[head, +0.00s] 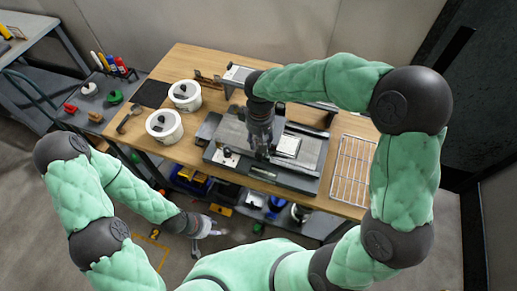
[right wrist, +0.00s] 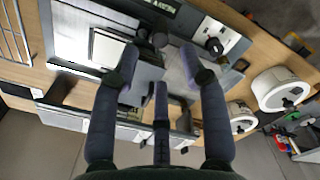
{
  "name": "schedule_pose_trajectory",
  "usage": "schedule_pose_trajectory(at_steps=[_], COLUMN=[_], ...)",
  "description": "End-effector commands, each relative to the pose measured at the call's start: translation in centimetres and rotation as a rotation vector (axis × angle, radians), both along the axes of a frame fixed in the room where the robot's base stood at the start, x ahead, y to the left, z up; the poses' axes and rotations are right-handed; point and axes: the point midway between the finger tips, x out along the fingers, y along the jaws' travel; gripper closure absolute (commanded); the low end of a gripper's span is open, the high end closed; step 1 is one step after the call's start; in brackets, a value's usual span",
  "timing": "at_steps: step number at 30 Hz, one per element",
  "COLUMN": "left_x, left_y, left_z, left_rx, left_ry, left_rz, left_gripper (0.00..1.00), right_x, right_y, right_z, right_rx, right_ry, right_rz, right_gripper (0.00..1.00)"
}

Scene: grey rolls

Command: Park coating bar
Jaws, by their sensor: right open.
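A coating machine (head: 312,150) with a grey bed stands on the wooden table. A small white sheet (head: 288,146) in a dark frame lies on its bed; it also shows in the right wrist view (right wrist: 107,50). My right gripper (head: 262,150) points down over the middle of the machine. In the right wrist view its fingers (right wrist: 160,68) are spread, with nothing seen held between them. Dark round knobs (right wrist: 159,40) show just past the fingertips. I cannot clearly pick out the coating bar. My left gripper (head: 207,229) hangs low in front of the table, too small to read.
Two white tubs (head: 164,126) (head: 185,95) stand on the table's left. A wire rack (head: 353,168) lies at the right. A holder with a pale plate (head: 238,74) stands behind the machine. Bins and bottles fill the shelf below. Bare wood (head: 205,62) shows at the back left.

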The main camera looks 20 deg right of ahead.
Motion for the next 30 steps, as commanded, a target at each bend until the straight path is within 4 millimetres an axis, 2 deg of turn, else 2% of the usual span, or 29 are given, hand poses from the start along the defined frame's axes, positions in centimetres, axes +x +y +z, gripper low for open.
schedule_pose_trajectory(at_steps=[1,6,15,20,28,29,30], left_x=[0.0,0.0,0.0,0.0,0.0,0.0,0.0], left_y=[0.0,0.0,0.0,0.0,0.0,0.0,0.0], left_z=[-0.3,-0.9,-1.7,-1.8,-1.8,-1.8,-1.8], left_rx=[0.0,0.0,0.0,0.0,0.0,0.0,0.0], left_ry=[0.0,0.0,-0.001,-0.001,-0.001,-0.001,-0.001], left_rz=[0.0,0.0,0.0,0.0,0.0,0.0,0.0], left_gripper=[0.65,0.65,0.65,0.65,0.65,0.65,0.65], right_x=[-0.1,-0.2,-0.1,0.0,0.0,0.0,0.0], right_y=[0.0,0.0,0.0,0.0,0.0,0.0,0.0], right_z=[-1.1,-4.3,-8.2,-8.9,-9.0,-9.0,-9.0], right_rx=[-0.001,0.0,0.001,0.001,0.001,0.001,0.001], right_ry=[0.005,0.005,0.003,0.001,0.0,0.0,0.0], right_rz=[0.0,0.002,0.0,0.0,0.0,0.0,0.0], right_gripper=[0.55,0.55,0.55,0.55,0.55,0.61,0.72])
